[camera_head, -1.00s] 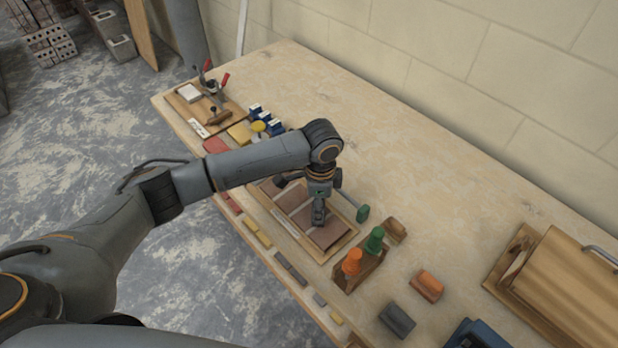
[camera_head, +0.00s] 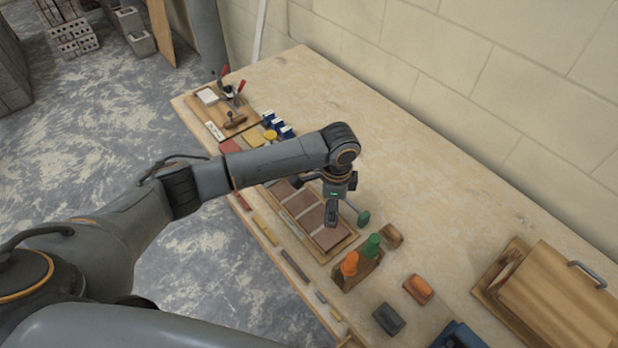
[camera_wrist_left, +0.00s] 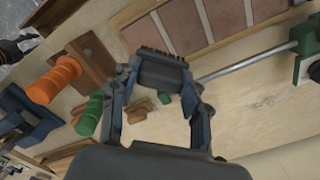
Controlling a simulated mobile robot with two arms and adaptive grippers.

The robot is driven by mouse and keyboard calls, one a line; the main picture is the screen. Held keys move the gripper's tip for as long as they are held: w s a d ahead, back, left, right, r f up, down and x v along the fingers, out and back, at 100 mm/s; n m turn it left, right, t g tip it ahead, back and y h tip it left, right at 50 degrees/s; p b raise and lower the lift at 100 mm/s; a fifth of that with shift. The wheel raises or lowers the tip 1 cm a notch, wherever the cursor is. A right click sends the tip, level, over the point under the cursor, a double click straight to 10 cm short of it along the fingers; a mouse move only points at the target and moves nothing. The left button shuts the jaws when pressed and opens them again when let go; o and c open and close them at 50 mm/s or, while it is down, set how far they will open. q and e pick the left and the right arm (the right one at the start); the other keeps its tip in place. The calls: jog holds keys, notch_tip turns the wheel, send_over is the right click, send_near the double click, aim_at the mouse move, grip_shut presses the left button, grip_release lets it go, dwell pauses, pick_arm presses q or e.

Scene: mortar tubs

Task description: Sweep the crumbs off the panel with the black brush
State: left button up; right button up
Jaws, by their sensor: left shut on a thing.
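My left gripper (camera_head: 332,214) is shut on the black brush (camera_wrist_left: 163,72), a small dark block with a ragged bristle edge. The left wrist view shows the two fingers (camera_wrist_left: 160,92) at its sides. The panel (camera_head: 330,242) is a wooden-framed board with brick-red tiles; its tiles also fill the top of the left wrist view (camera_wrist_left: 182,27). In the head view the gripper is over the panel's far edge, near its right end. Whether the brush touches the panel I cannot tell. I cannot make out crumbs. My right gripper is out of view.
A metal bar with a green handle (camera_head: 363,217) lies along the panel's far side. Orange (camera_head: 418,289) and grey (camera_head: 388,319) blocks lie further right.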

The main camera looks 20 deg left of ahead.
pick_arm(q)
jog(key=shift+r+p, duration=0.9)
jog(key=shift+r, duration=0.35)
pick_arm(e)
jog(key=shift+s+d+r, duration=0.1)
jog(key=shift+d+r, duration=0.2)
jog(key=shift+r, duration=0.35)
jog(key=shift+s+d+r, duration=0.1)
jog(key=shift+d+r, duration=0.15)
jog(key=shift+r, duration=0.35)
pick_arm(q)
jog(key=shift+f, duration=0.1)
